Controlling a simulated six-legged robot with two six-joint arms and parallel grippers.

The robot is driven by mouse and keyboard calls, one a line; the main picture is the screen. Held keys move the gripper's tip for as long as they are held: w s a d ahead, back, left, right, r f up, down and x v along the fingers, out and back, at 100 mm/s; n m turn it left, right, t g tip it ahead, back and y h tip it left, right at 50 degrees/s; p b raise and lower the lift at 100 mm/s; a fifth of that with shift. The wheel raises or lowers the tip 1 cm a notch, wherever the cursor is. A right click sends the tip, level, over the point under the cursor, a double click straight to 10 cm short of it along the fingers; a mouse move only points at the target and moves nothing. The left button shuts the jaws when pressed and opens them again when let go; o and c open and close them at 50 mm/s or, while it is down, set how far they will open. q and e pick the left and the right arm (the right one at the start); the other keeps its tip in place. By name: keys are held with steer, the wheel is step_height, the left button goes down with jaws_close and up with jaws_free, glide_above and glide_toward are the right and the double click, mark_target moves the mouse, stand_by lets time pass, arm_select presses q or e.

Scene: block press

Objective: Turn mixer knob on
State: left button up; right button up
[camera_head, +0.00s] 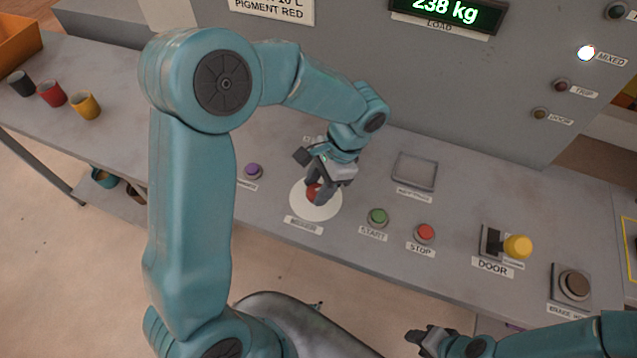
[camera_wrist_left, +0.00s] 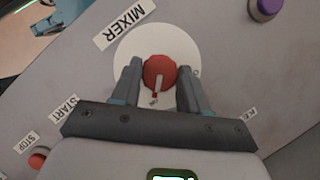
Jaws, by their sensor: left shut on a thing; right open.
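The mixer knob (camera_wrist_left: 159,72) is red with a pale pointer line and sits on a round white plate (camera_head: 318,211) on the grey console. In the head view the knob (camera_head: 313,192) is partly hidden by my left gripper (camera_head: 314,197), which reaches down over it. In the left wrist view the two fingers of my left gripper (camera_wrist_left: 157,88) stand on either side of the knob, shut on it. The pointer line runs toward the gripper's palm. A MIXER label (camera_wrist_left: 124,22) lies beside the plate. My right gripper (camera_head: 412,338) is open and empty at the bottom, off the console's front edge.
A purple button (camera_head: 253,171) is left of the knob. A green START button (camera_head: 377,217), a red STOP button (camera_head: 424,233) and a yellow door handle (camera_head: 517,247) are to the right. Three cups, one of them yellow (camera_head: 85,105), stand at the far left. The MIXED lamp (camera_head: 586,53) is lit.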

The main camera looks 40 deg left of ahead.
arm_select(q)
steer(key=o, duration=1)
steer(key=shift+o, duration=0.2)
steer(key=shift+r, duration=0.1)
steer(key=v, duration=1.6)
steer(key=shift+p, duration=0.45)
steer(key=shift+r, duration=0.1)
steer(key=shift+r, duration=0.1)
